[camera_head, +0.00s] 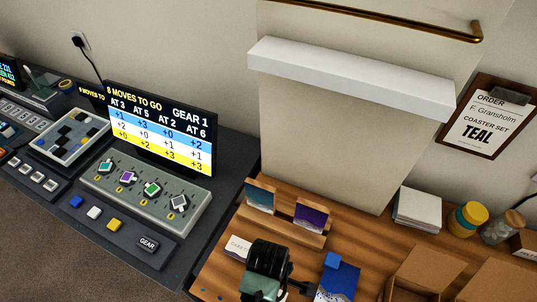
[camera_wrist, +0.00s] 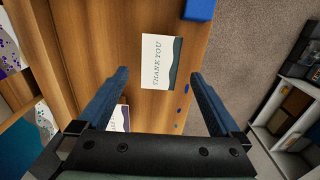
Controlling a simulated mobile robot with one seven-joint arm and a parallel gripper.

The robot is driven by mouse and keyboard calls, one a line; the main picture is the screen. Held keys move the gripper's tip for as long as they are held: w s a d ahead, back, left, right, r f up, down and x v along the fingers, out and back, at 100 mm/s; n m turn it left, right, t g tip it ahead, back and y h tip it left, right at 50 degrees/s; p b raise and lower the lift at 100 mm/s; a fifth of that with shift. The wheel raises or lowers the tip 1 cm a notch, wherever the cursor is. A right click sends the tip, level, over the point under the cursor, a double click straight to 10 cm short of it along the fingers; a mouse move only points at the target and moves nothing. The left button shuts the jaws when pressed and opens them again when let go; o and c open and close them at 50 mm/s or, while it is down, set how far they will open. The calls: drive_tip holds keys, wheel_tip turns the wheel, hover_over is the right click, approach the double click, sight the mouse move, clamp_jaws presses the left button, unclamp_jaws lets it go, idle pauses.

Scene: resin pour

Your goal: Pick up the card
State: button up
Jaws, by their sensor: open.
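In the wrist view a white card (camera_wrist: 155,62) printed THANK YOU, with a dark green wavy band along one side, lies flat on the wooden table. My gripper (camera_wrist: 160,74) is open, its two blue fingers wide apart on either side of the card's near end in the picture. Nothing is held. In the head view my gripper (camera_head: 266,268) is over the table's near left part, and its fingertips are hidden. A second white printed piece (camera_wrist: 118,113) shows partly behind the gripper's body. A white printed piece (camera_head: 237,247) lies left of the gripper in the head view.
A wooden rack (camera_head: 285,231) holding a teal card (camera_head: 260,196) and a purple card (camera_head: 311,215) stands behind my gripper. An open cardboard box (camera_head: 418,270) is further right. A control console (camera_head: 150,190) stands left.

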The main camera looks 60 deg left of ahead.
drive_tip(key=shift+f, duration=1.4)
drive_tip(key=c, duration=1)
drive_tip(key=shift+o, duration=0.2)
